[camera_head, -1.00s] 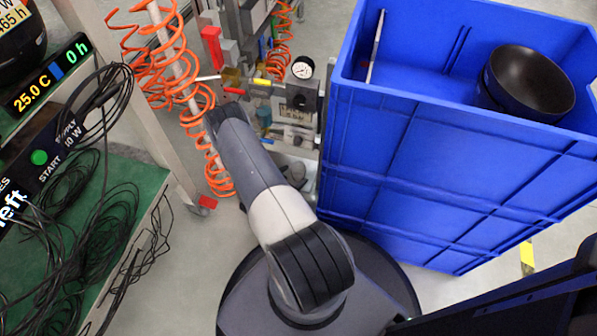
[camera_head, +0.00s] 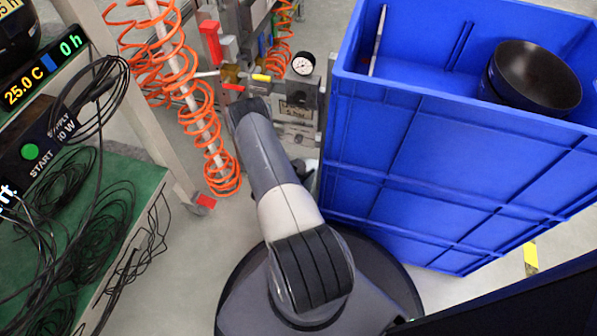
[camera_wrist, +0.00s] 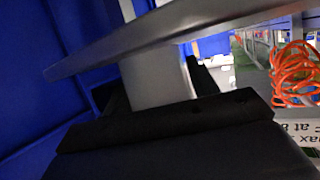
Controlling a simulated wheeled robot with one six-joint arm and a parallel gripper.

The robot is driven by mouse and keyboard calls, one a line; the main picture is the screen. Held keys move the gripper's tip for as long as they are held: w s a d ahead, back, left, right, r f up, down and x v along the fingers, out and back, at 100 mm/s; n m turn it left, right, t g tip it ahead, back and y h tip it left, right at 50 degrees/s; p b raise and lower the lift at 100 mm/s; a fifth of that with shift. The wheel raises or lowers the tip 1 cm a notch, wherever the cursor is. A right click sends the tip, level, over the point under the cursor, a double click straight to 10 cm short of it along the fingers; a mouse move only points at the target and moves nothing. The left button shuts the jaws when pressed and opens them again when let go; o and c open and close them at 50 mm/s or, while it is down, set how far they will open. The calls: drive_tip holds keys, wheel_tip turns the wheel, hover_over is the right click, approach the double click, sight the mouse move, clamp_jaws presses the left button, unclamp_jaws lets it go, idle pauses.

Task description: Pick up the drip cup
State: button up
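I cannot make out a drip cup for certain in either view. In the head view, my arm reaches up from the base towards a fixture with a pressure gauge (camera_head: 303,64), and its far end is hidden behind the upper link. In the wrist view, a dark block (camera_wrist: 170,130) that seems to be part of my gripper fills the lower middle. A grey upright piece (camera_wrist: 157,78) stands behind it, and a long grey bar (camera_wrist: 170,28) crosses above. My fingertips do not show clearly, and I see nothing held.
A tall blue crate (camera_head: 440,160) stands close on the right, with dark round bowls (camera_head: 535,75) in it. Orange coiled hoses (camera_head: 222,165) hang at a white post. A green-topped bench (camera_head: 120,200) with black cables is on the left. Some grey floor is clear between them.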

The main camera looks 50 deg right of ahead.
drive_tip(key=c, duration=0.6)
drive_tip(key=shift+r, duration=0.1)
